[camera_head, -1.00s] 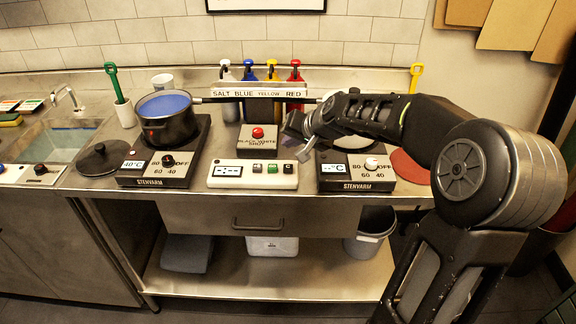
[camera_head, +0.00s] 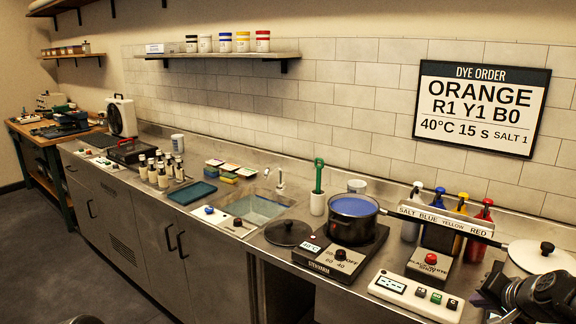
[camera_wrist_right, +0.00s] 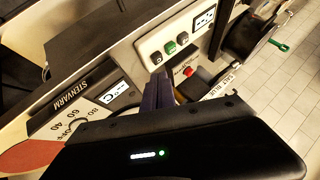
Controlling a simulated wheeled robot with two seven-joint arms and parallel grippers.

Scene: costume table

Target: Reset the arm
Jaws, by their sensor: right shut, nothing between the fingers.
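My right gripper (camera_head: 484,296) is at the lower right edge of the head view, with only part of the arm showing. In the right wrist view its two dark fingers (camera_wrist_right: 158,92) are together with nothing between them. The panel also shows in the head view (camera_head: 414,298). My left gripper is in neither view.
A pot of blue liquid (camera_head: 354,219) sits on the left hot plate (camera_head: 340,260). The red-button box (camera_head: 429,266) and the spray bottles (camera_head: 480,228) stand near my right gripper. A sink (camera_head: 250,209) is further left. A dye order sign (camera_head: 480,110) hangs on the wall.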

